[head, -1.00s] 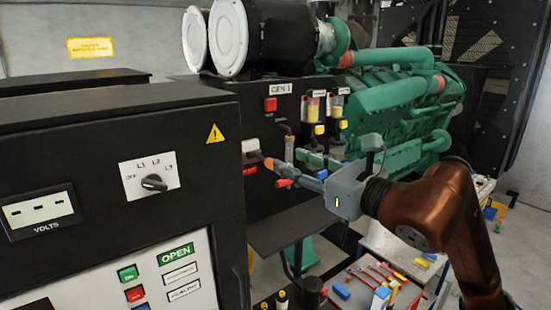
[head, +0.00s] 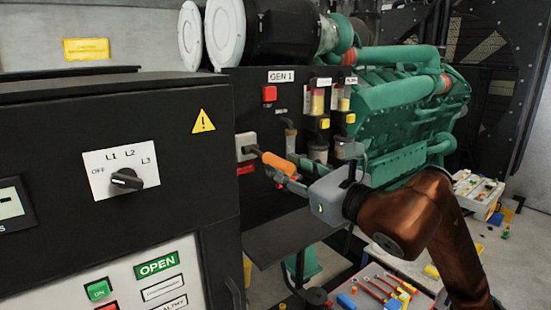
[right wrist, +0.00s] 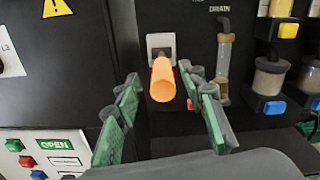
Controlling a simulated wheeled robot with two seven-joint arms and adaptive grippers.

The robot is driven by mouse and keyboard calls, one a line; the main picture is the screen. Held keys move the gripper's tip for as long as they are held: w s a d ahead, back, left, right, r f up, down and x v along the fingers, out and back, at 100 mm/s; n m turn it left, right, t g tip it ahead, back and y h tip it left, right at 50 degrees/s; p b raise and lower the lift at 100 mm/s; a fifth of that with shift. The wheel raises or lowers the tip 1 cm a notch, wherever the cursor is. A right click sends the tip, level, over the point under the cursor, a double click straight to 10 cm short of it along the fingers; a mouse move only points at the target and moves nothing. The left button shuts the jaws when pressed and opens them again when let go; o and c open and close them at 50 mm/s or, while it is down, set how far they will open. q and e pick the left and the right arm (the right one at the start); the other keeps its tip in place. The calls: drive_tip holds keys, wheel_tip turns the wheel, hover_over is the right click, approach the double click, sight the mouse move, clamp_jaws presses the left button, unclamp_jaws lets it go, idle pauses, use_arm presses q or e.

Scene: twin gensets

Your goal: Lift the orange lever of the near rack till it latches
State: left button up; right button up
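The orange lever (head: 278,164) sticks out from a light plate (head: 245,146) on the black panel marked GEN 1. It also shows nearly end-on in the right wrist view (right wrist: 162,82). My right gripper (head: 285,179) is at the lever, its body to the lower right of the handle. In the right wrist view my right gripper (right wrist: 160,105) is open, with one green-padded finger to each side of the lever's line. Gaps show between the fingers and the handle, so it is not gripped. My left gripper is not in view.
A black cabinet (head: 100,115) with a rotary switch (head: 126,181) stands close on the left. Filter bowls (head: 317,125) with coloured caps hang right of the lever. The green engine (head: 400,110) is behind. A tool tray (head: 372,290) lies below.

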sight(275, 161)
drive_tip(key=p+x, duration=0.1)
drive_tip(key=x, duration=0.3)
drive_tip(key=shift+w+f, duration=0.1)
drive_tip(key=shift+w, duration=0.25)
drive_tip(key=shift+s, duration=0.1)
drive_tip(key=shift+c, duration=0.3)
drive_tip(key=shift+c, duration=0.8)
clamp_jaws()
